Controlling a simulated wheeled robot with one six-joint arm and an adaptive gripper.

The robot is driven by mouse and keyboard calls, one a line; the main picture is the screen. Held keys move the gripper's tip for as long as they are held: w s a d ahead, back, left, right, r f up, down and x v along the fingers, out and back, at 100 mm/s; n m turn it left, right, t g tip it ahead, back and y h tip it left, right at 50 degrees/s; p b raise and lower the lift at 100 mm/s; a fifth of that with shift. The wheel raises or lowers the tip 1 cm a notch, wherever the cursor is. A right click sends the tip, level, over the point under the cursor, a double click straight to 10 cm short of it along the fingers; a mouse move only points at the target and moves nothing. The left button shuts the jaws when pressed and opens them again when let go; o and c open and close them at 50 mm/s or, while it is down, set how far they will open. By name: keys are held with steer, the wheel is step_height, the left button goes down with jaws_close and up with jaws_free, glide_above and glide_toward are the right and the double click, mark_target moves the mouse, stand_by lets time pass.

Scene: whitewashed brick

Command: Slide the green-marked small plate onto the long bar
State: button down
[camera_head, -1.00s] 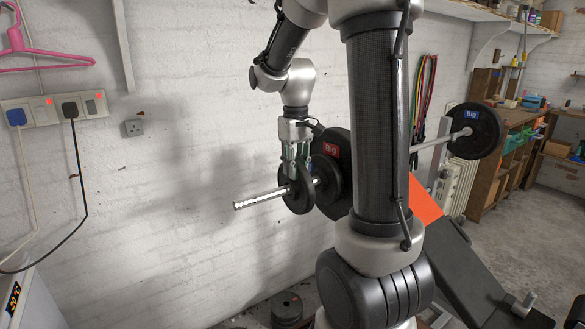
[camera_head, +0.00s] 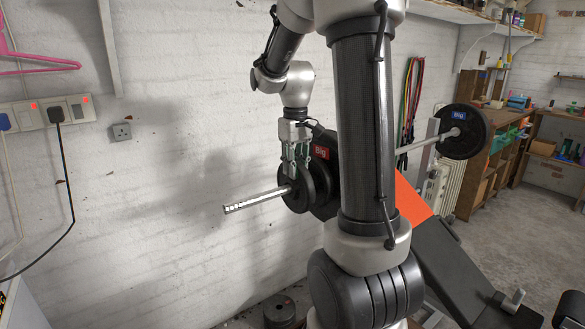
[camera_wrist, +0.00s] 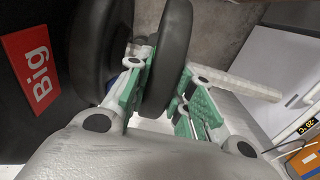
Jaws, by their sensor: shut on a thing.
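My gripper (camera_head: 296,163) points down and is shut on a small dark plate (camera_head: 291,198), which stands upright around the long bar's silver sleeve (camera_head: 252,201). In the wrist view the plate (camera_wrist: 168,50) is between the green-padded fingers (camera_wrist: 160,105), and the sleeve (camera_wrist: 235,82) sticks out past it. No green mark on the plate is visible. Another dark plate (camera_head: 321,180) sits just inboard, with a narrow gap to the held one. Further in is a large black plate with a red "Big" label (camera_head: 321,153). My arm hides the bar's middle.
The bar's far end carries a big plate with a blue label (camera_head: 466,132). A bench with an orange part (camera_head: 408,203) stands at right. The white brick wall (camera_head: 180,190) is close behind. Loose plates (camera_head: 280,308) lie on the floor. A white appliance (camera_wrist: 285,70) shows in the wrist view.

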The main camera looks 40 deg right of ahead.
steer(key=shift+d, duration=1.05)
steer(key=c, duration=1.3)
jaws_free()
steer(key=shift+o, duration=0.7)
step_height(320, 180, up, 12)
steer(key=shift+a, duration=0.1)
